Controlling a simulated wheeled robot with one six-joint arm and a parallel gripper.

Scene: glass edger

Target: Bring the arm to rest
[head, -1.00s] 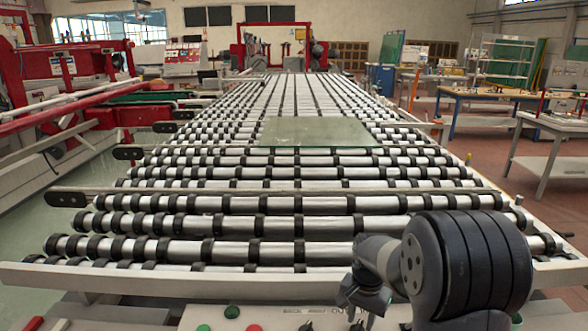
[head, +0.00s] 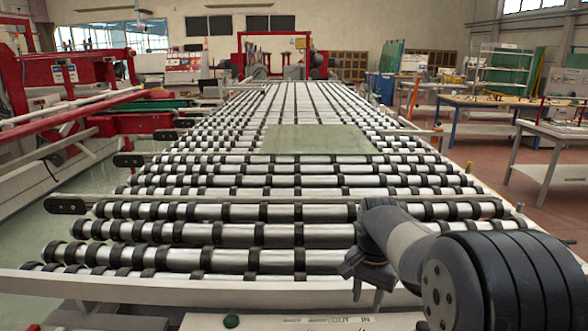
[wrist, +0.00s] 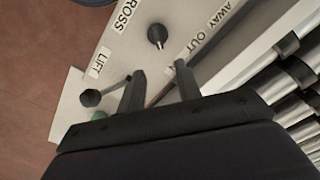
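My arm reaches in from the lower right of the head view, bent at a large dark joint. My gripper (head: 367,298) points downward over the near edge of the machine, above a white control panel (head: 290,322). In the wrist view my gripper (wrist: 160,82) has its two fingers apart, with nothing between them. Beyond the fingers are a black knob (wrist: 157,35) standing on the panel and a lever with a black knob (wrist: 90,97) beside the left finger. A green button (wrist: 98,115) shows partly behind the gripper.
A long roller table (head: 290,235) fills the middle, with a flat glass sheet (head: 315,139) lying on it. Its pale front rail (head: 200,288) runs close behind my gripper. Workbenches (head: 560,132) stand at the right, red machinery (head: 60,85) at the left. Open floor shows at the right.

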